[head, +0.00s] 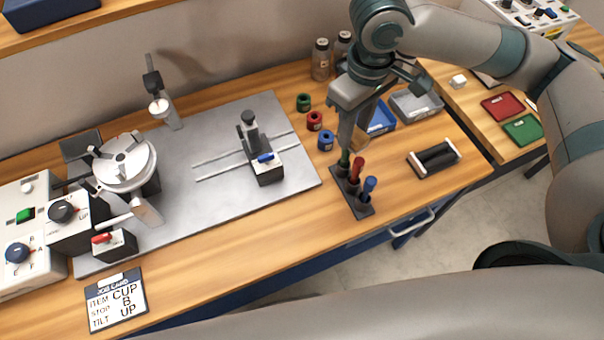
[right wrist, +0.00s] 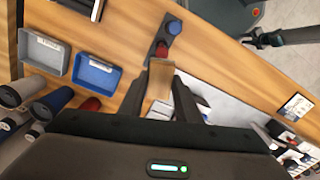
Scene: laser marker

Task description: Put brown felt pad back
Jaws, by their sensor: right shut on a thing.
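My right gripper (head: 350,132) points down over the back end of the dark marker stand (head: 352,190). In the right wrist view its fingers (right wrist: 174,92) are shut on a flat tan-brown piece, which looks like the brown felt pad (right wrist: 160,78). In the head view the pad is mostly hidden by the gripper. My left gripper is not in view.
A blue tray (head: 381,119) and a grey tray (head: 415,105) stand behind and right of the gripper. The stand holds upright green, red (head: 357,168) and blue markers close below it. A black roller holder (head: 434,158) lies to the right. Coloured rings (head: 314,121) stand to the left.

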